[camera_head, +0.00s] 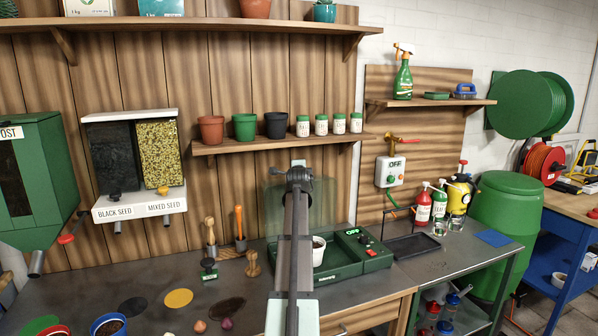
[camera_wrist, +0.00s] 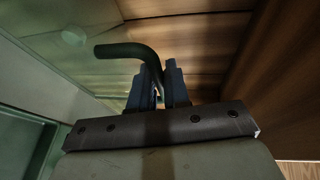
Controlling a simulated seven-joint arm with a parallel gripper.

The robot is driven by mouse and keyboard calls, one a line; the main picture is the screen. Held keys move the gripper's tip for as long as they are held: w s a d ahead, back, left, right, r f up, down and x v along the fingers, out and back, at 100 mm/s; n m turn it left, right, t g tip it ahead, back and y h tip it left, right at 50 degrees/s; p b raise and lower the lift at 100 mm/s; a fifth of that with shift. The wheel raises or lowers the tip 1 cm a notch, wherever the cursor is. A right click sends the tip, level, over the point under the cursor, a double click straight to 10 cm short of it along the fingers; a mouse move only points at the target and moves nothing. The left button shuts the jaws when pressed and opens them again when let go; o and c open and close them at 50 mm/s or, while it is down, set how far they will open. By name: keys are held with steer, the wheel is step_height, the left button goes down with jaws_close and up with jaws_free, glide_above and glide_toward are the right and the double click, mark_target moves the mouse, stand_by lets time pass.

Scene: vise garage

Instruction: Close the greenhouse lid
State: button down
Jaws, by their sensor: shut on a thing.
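The greenhouse is a green tray base (camera_head: 340,272) on the bench with a small control panel (camera_head: 362,244) at its right. Its clear greenish lid (camera_head: 327,208) stands raised, roughly upright, at the back of the base. My gripper (camera_head: 299,178) is at the lid's upper part, and my arm hides much of the lid and base. In the wrist view my gripper's fingers (camera_wrist: 160,88) are shut on a dark bent handle (camera_wrist: 128,50). Clear greenish lid panels (camera_wrist: 50,45) show at the left there. A white pot (camera_head: 318,250) stands inside the base.
A shelf with pots and jars (camera_head: 275,143) runs just above and behind the lid. Wooden-handled tools (camera_head: 210,232) stand left of the base. A black tray (camera_head: 412,246) and bottles (camera_head: 423,204) are to the right. Seed dispensers (camera_head: 138,165) hang at the left.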

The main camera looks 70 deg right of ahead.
steer(key=s+a+f+m+t+h, duration=0.1)
steer(key=s+a+f+m+h, duration=0.15)
steer(key=s+a, duration=0.35)
steer(key=s+a+f+m+t+h, duration=0.1)
steer(key=s+a+h, duration=0.3)
steer(key=s+a, duration=0.2)
steer(key=s+a+f+m+g+h, duration=0.1)
steer(key=s+a+f+m+h, duration=0.2)
steer(key=s+a+f, duration=0.3)
steer(key=shift+s+a+f+g+h, duration=0.25)
steer(key=shift+f+h, duration=0.6)
steer(key=shift+f, duration=1.15)
steer(key=shift+m, duration=0.25)
steer(key=c, duration=1.2)
jaws_free()
steer(key=shift+v, duration=3.75)
